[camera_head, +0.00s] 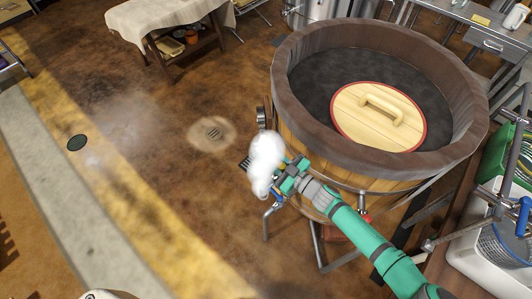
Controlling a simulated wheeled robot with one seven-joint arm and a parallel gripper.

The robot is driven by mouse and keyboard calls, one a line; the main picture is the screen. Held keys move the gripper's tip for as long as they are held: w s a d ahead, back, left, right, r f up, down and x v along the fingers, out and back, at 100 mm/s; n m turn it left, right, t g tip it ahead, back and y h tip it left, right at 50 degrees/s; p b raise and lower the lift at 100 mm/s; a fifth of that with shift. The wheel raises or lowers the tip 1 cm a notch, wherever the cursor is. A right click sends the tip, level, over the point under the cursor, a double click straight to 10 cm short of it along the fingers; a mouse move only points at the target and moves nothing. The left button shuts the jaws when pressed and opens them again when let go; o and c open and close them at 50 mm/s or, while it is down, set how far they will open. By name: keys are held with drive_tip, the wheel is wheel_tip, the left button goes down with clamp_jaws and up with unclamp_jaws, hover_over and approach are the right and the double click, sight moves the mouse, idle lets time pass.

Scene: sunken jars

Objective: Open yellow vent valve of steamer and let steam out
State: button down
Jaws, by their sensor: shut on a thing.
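The steamer (300,148) is a big wooden tub with a dark brown rim, and a round pale wooden lid (358,128) with a red edge lies inside it. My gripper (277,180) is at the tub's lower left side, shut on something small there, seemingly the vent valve. A dense white puff of steam (265,155) rises right at the fingertips and covers them in part. No yellow of the valve shows; the steam and my gripper hide that spot. A tap with a blue part (277,197) hangs just below my gripper.
A round gauge (262,116) sits on the tub's left side. A cloth-covered table (170,18) stands at the back. A white sink or bin (490,262) stands at right.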

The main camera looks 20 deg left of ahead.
sight(282, 166)
drive_tip(key=c, duration=1.7)
unclamp_jaws()
drive_tip(key=shift+o, duration=0.2)
drive_tip(key=shift+v, duration=3.75)
